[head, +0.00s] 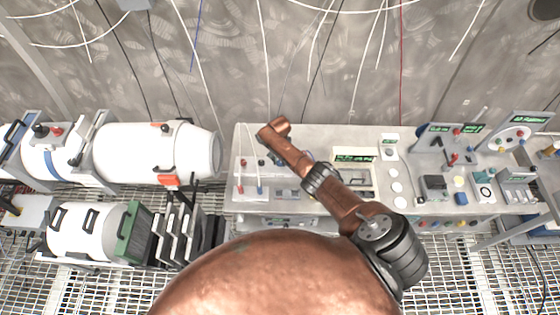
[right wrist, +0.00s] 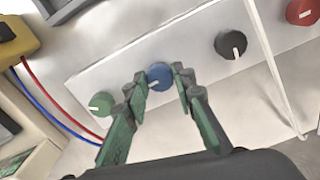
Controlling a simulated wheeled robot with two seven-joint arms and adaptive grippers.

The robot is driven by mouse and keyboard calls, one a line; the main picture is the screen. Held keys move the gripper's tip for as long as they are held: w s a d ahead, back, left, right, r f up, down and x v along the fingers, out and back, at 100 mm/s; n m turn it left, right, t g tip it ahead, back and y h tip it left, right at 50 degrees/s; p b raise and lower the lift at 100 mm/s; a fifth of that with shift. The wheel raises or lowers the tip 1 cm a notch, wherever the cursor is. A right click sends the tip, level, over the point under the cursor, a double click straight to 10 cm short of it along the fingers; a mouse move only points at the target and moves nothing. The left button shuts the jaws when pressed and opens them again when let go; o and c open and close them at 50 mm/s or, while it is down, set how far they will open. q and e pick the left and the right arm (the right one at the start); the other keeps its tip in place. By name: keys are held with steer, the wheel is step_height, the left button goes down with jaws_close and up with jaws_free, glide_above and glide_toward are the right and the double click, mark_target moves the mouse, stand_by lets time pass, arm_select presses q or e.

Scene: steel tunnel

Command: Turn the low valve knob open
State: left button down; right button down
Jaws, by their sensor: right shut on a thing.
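In the right wrist view, a blue knob (right wrist: 159,75) with a white pointer mark sits on a pale panel (right wrist: 112,78). My right gripper (right wrist: 160,86) has its two green fingers on either side of this knob and is shut on it. The pointer is partly visible between the fingertips. In the head view, my copper arm reaches over the grey console (head: 310,137), and I cannot make out the fingers or the held knob there. Which knob is the low valve one is not readable. My left gripper is not in view.
On the same panel are a green knob (right wrist: 101,103), a black knob (right wrist: 230,45) and a red knob (right wrist: 302,11). Red and blue wires (right wrist: 52,103) run at the left. White tanks (head: 150,151) stand left of the console; devices fill its right side.

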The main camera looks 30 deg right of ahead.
mark_target(280, 162)
steer(key=c, duration=1.6)
jaws_free()
step_height(280, 162, up, 12)
